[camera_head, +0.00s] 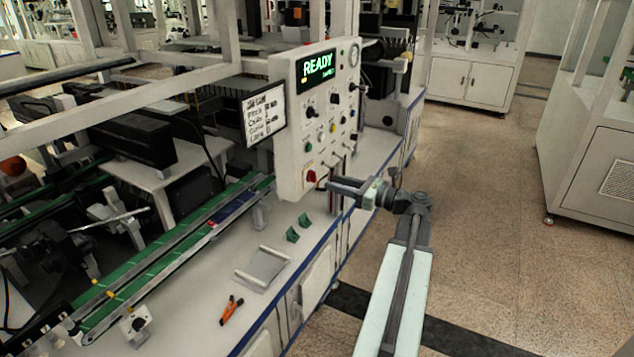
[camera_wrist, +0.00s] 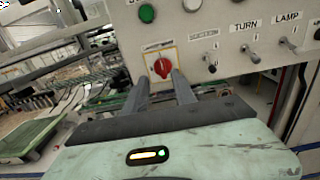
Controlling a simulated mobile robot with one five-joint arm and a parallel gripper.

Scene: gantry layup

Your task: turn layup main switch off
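The control panel (camera_head: 290,120) is a pale upright box with a lit green READY display (camera_head: 318,66). A red rotary switch (camera_head: 311,176) on a pale plate sits at its lower left; it also shows in the wrist view (camera_wrist: 162,67), under a label too small to read. My gripper (camera_head: 332,184) is at the panel's lower part, close to the red switch. In the wrist view my gripper's two fingers (camera_wrist: 160,88) point at the switch, apart, with the knob showing between their tips. I cannot tell whether they touch it.
Toggle switches labelled TURN (camera_wrist: 250,52) and LAMP (camera_wrist: 289,45) stick out right of the red switch. A green button (camera_wrist: 147,13) is above it. A white bench (camera_head: 250,300) with orange-handled pliers (camera_head: 231,310) lies below. The floor (camera_head: 480,200) at right is clear.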

